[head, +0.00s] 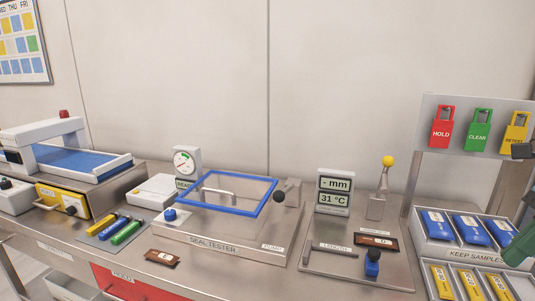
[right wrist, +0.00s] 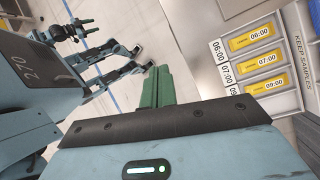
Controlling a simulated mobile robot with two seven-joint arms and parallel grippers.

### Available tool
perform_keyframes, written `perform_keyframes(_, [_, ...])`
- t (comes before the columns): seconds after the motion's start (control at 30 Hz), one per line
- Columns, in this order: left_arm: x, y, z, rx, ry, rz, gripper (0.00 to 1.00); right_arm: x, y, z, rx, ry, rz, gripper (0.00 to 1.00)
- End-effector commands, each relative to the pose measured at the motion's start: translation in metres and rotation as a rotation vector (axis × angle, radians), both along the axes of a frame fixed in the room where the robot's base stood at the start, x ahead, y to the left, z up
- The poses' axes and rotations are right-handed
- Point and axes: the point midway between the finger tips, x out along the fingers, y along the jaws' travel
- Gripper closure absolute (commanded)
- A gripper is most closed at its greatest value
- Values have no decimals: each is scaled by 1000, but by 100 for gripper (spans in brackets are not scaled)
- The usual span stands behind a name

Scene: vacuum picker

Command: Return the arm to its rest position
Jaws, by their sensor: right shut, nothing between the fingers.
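My right gripper (head: 521,246) is at the right edge of the head view, partly cut off, beside the keep-samples rack. In the right wrist view its green fingers (right wrist: 165,86) are together with nothing between them. Parts of my own body show at the left of the right wrist view. My left arm does not show in the head view.
The keep-samples rack (head: 463,256) holds blue and yellow packets close to my right gripper. A seal tester (head: 225,243) with a blue-framed lid stands mid-bench. A length gauge (head: 334,194) stands right of it. Red, green and yellow tags (head: 480,130) hang above the rack.

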Motion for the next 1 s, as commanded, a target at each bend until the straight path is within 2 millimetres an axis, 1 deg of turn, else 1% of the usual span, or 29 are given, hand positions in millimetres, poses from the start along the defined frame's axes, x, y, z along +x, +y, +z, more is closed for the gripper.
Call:
perform_keyframes(0.03, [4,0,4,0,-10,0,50,0,-3,-12,85,11,-57,100])
perform_keyframes(0.1, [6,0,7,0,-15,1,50,1,-5,-32,207,28,-152,100])
perform_keyframes(0.33, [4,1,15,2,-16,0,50,2,-14,-97,613,123,-527,100])
perform_keyframes(0.47, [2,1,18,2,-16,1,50,-3,-19,-136,822,202,-762,100])
perform_keyframes(0.5, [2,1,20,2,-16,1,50,-6,-20,-149,882,230,-838,100])
perform_keyframes(0.57, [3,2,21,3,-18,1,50,-11,-22,-168,972,275,-954,100])
perform_keyframes(0.6, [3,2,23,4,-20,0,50,-15,-24,-181,1028,307,-1032,100])
perform_keyframes(0.67, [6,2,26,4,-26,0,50,-21,-25,-201,1110,356,-1152,100])
perform_keyframes(0.7, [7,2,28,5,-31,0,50,-27,-25,-215,1162,391,-1233,100])
perform_keyframes(0.77, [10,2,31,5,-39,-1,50,-37,-24,-236,1238,448,-1356,100])
perform_keyframes(0.9, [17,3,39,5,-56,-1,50,-65,-18,-287,1392,593,-1651,100])
perform_keyframes(0.97, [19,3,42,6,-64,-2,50,-80,-11,-309,1450,663,-1781,100])
perform_keyframes(1.0, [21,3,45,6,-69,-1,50,-90,-6,-323,1486,712,-1866,100])
